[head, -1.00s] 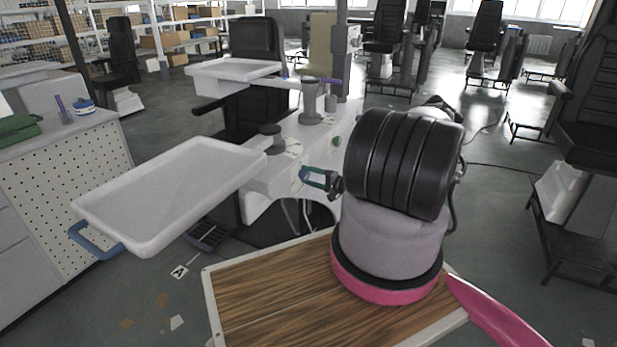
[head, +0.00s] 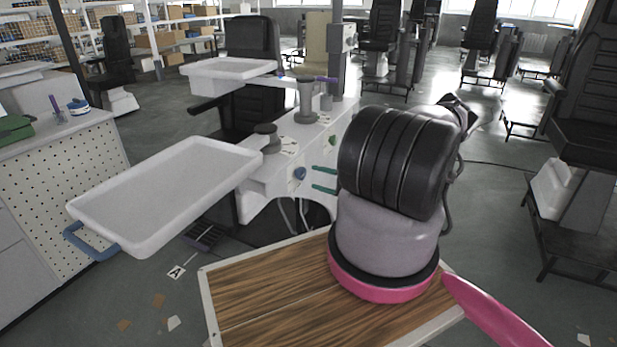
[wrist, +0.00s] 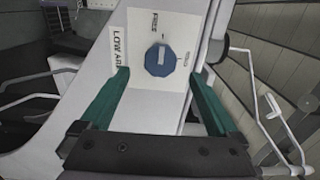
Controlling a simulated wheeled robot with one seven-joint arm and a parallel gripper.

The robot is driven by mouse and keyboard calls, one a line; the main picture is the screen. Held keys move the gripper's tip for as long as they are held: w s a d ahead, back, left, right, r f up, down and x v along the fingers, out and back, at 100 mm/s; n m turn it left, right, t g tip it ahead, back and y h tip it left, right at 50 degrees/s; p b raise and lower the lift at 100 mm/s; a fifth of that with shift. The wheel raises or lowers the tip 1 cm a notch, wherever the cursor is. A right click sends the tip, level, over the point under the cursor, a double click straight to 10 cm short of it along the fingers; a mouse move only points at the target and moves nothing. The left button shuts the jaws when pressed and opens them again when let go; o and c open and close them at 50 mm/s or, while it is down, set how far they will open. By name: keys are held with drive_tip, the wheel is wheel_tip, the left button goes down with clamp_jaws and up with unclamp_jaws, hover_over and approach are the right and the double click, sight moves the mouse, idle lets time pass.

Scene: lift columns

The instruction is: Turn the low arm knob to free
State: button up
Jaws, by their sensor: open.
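The low arm knob (head: 299,173) is a small blue knob on the front of the white column unit. In the wrist view the blue, many-sided knob (wrist: 159,63) sits on a white plate with part of the words "LOW AR" at its left. A pale mark on the knob appears to point up toward one small label; another label lies to its right. My gripper (head: 314,177) is open and empty, its teal fingers apart from the knob, just right of it. In the wrist view the fingers spread to either side below the knob.
A white tray (head: 165,195) with a blue handle reaches out at left. A second, smaller tray (head: 232,68) is behind it. A green knob (head: 332,140) sits further right on the unit. My own arm hides part of the unit's right side.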

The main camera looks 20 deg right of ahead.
drive_tip(key=shift+v, duration=2.4)
drive_tip(key=shift+r, duration=0.1)
drive_tip(key=s+a+r+n+g+h, duration=0.15)
drive_tip(key=a+r+n+g, duration=0.4)
drive_tip(key=r, duration=1.15)
drive_tip(key=s+a+r+n+g+h, duration=0.15)
drive_tip(key=a+r+g, duration=0.7)
drive_tip(key=r, duration=0.85)
drive_tip(key=s+a+r+t+h, duration=0.2)
drive_tip(key=s+a+r, duration=0.2)
drive_tip(key=s+r, duration=0.25)
drive_tip(key=s+a+r+t+h, duration=0.1)
drive_tip(key=s+a+r+h, duration=0.1)
drive_tip(key=s+a+r, duration=0.45)
drive_tip(key=s+r+m+t+h, duration=0.1)
drive_tip(key=s+r+t, duration=0.3)
drive_tip(key=s+r, duration=0.4)
drive_tip(key=s+h, duration=0.1)
drive_tip(key=s, duration=0.3)
drive_tip(key=shift+s+a+r, duration=0.15)
drive_tip(key=shift+a+r, duration=0.05)
drive_tip(key=shift+a, duration=0.05)
